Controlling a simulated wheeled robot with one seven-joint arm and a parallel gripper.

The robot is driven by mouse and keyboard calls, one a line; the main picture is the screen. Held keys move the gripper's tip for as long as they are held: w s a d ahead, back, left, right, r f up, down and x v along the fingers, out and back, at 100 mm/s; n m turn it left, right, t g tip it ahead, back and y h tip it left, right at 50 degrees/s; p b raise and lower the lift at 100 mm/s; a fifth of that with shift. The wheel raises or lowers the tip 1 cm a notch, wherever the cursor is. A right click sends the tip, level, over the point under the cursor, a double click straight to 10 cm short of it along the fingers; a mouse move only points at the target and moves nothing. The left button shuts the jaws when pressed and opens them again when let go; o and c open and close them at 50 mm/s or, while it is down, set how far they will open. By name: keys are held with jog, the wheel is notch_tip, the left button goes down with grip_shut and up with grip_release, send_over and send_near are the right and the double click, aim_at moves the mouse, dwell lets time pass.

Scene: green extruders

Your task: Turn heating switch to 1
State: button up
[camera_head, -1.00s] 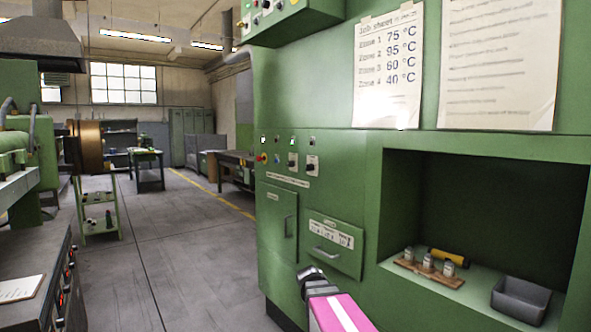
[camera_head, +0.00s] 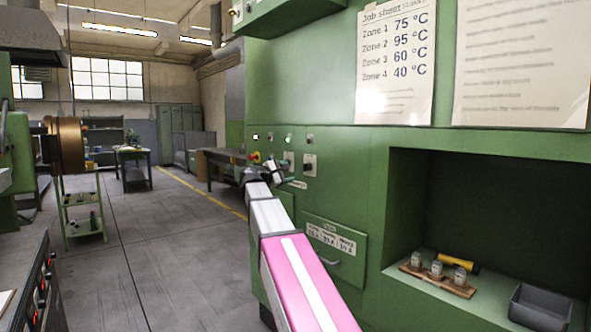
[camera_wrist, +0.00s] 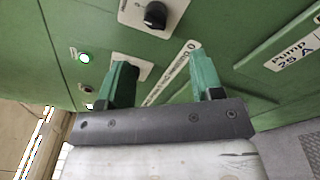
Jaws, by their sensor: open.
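The green cabinet carries a row of small controls. In the head view a black rotary switch on a white plate (camera_head: 309,164) is right of my gripper (camera_head: 281,172). Another switch plate (camera_head: 288,157) is just behind the fingers and partly hidden. In the wrist view one black knob (camera_wrist: 155,15) sits on its plate beyond my gripper (camera_wrist: 162,63). A second plate (camera_wrist: 143,70) shows beside the left finger, its knob hidden. I cannot read which switch is for heating. My gripper is open and empty, its green fingers apart, close to the panel.
A red knob on yellow (camera_head: 255,157) is left of the switches. A labelled drawer (camera_head: 335,245) is below; an alcove at right holds a grey bin (camera_head: 540,306). The aisle floor (camera_head: 170,255) is clear.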

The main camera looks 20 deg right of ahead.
aim_at(304, 168)
jog(key=x, duration=1)
jog(key=shift+w+d+r, duration=0.25)
jog(key=shift+r, duration=0.05)
jog(key=c, duration=0.9)
